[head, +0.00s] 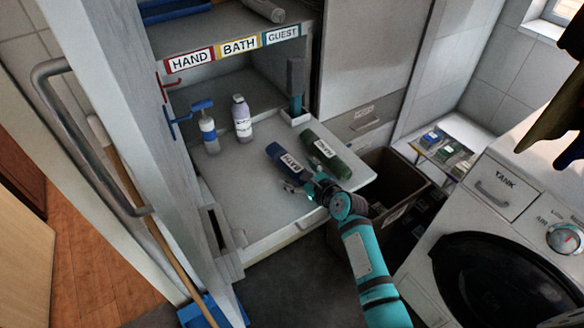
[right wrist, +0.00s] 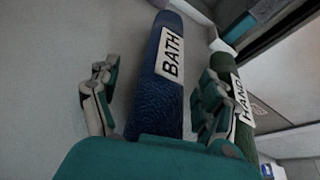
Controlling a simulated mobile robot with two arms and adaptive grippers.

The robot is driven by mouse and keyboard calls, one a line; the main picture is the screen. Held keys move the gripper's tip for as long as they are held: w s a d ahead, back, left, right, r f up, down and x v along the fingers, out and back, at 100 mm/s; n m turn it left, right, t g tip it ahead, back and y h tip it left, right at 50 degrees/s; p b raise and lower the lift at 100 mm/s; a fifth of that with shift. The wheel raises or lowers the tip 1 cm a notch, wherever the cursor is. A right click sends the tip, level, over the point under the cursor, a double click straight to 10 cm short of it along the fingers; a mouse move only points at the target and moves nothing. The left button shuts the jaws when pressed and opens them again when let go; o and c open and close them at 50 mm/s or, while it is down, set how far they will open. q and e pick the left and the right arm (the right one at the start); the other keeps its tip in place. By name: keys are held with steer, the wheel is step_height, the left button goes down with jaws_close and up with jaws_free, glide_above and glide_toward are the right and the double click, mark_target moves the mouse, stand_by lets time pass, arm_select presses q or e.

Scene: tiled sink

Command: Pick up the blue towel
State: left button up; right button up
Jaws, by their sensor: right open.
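The blue towel (head: 284,158) is a roll with a white BATH label, lying on the pull-out shelf in the head view. In the right wrist view the blue towel (right wrist: 170,62) runs up the middle of the picture. My right gripper (head: 306,187) is open at the towel's near end. In the right wrist view my right gripper (right wrist: 155,108) has one finger on each side of the blue towel, with visible gaps. Its right finger lies between the blue towel and the green one and partly covers the green one. My left gripper is not in view.
A green rolled towel (head: 326,153) labelled HAND lies close to the right of the blue one. A spray bottle (head: 208,133) and a white bottle (head: 242,119) stand at the left on the shelf (head: 252,205). A brown bin (head: 396,172) and a washing machine (head: 500,245) stand to the right.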

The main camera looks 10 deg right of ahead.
steer(key=c, duration=1.3)
steer(key=shift+r, duration=0.1)
